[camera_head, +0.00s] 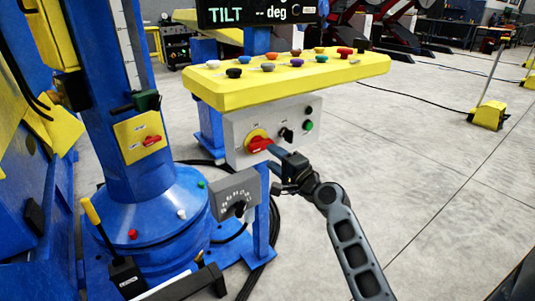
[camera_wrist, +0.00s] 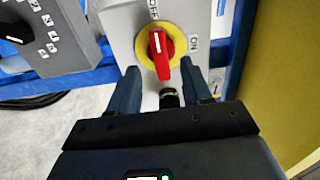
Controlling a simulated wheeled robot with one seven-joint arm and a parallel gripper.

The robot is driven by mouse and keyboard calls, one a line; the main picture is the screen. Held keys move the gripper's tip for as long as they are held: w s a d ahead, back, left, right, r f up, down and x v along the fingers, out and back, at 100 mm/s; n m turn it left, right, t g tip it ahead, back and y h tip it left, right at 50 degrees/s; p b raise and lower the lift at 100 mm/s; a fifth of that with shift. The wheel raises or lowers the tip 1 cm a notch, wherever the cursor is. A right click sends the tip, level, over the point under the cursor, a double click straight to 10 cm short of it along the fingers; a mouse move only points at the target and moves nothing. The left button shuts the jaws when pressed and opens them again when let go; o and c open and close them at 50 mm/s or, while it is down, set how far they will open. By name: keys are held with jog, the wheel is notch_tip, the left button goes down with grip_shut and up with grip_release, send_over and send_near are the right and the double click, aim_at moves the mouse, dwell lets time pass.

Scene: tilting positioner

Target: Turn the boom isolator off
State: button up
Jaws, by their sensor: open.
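A red rotary handle (camera_wrist: 161,58) on a yellow disc is on the front of a grey box (camera_head: 236,128) under the yellow console. It also shows in the head view (camera_head: 259,144). In the wrist view its white mark points up, toward the OFF label; ON is to the right. My gripper (camera_wrist: 160,80) is open, its dark blue fingers on either side of the handle's lower end, with gaps visible. In the head view my gripper (camera_head: 276,153) is right at the handle. Another red handle (camera_head: 152,141) is on the blue column's yellow plate. No boom label is readable.
A black knob (camera_head: 286,134) and a green button (camera_head: 307,126) are right of the handle. A grey dial box (camera_head: 236,194) hangs lower left. The yellow console (camera_head: 290,86) with several coloured buttons juts out above. Open floor lies to the right.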

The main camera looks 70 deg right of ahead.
jog(key=shift+s+a, duration=0.35)
jog(key=shift+s, duration=0.2)
jog(key=s+a+f+n+g+y+p, duration=0.1)
jog(key=s+a+n+y+p, duration=0.25)
jog(key=a, duration=0.75)
jog(key=s+a+f+n+p, duration=0.15)
jog(key=s+a+n, duration=0.25)
jog(key=a+n, duration=0.45)
jog(key=s+a+r+n+y+p, duration=0.2)
jog(key=s+a+r+n, duration=0.4)
jog(key=a, duration=0.3)
jog(key=s+a+r+n+y+p, duration=0.3)
jog(key=s+a+r+n, duration=0.3)
jog(key=s+a+r, duration=0.2)
jog(key=shift+s+a+y+p, duration=0.35)
jog(key=shift+a+p, duration=0.15)
jog(key=shift+a, duration=0.5)
jog(key=shift+r, duration=0.1)
